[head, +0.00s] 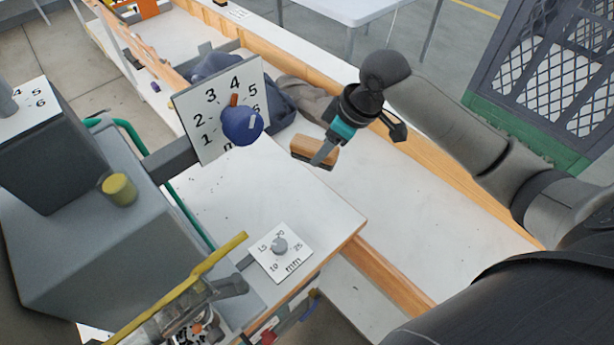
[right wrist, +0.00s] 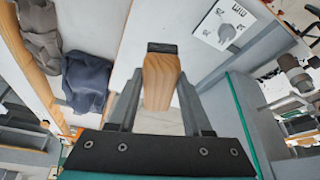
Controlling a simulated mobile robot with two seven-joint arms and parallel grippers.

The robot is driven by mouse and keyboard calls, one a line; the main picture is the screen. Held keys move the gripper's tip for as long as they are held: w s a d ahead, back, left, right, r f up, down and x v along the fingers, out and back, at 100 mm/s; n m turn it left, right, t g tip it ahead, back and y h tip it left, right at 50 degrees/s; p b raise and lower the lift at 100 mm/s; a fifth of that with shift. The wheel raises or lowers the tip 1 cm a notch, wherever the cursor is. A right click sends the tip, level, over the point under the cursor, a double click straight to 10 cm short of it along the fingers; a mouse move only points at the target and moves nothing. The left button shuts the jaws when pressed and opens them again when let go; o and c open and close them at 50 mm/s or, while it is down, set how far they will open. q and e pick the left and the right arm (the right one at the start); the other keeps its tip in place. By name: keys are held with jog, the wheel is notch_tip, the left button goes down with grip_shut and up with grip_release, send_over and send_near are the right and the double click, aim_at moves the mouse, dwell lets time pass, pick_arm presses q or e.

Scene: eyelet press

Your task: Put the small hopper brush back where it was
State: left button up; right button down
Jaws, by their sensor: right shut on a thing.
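The small hopper brush is a wooden block with a dark end. It shows in the head view (head: 317,150) and between the fingers in the right wrist view (right wrist: 161,82). My right gripper (head: 326,152) is shut on it and holds it over the white bench (head: 270,180), right of the dial plate with numbers 1 to 5 (head: 205,130). In the right wrist view the fingers (right wrist: 158,105) lie on both sides of the wood. How high the brush is above the bench, I cannot tell. My left gripper is not in view.
A grey machine (head: 70,240) with a blue knob (head: 242,125) stands at left. A small mm dial plate (head: 280,252) is at the bench's front. Dark cloths (head: 280,97) lie behind the dial plate. A wooden rail (head: 460,185) edges the bench. The bench's right side is clear.

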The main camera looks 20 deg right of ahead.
jog(key=shift+w+d+r, duration=0.3)
jog(key=shift+w+r, duration=0.3)
jog(key=shift+r, duration=0.05)
notch_tip(320, 180, down, 15)
jog(key=shift+b, duration=0.65)
jog(key=shift+f+b, duration=0.35)
jog(key=shift+f, duration=2)
jog(key=shift+f, duration=0.15)
jog(key=shift+c, duration=1.7)
grip_release()
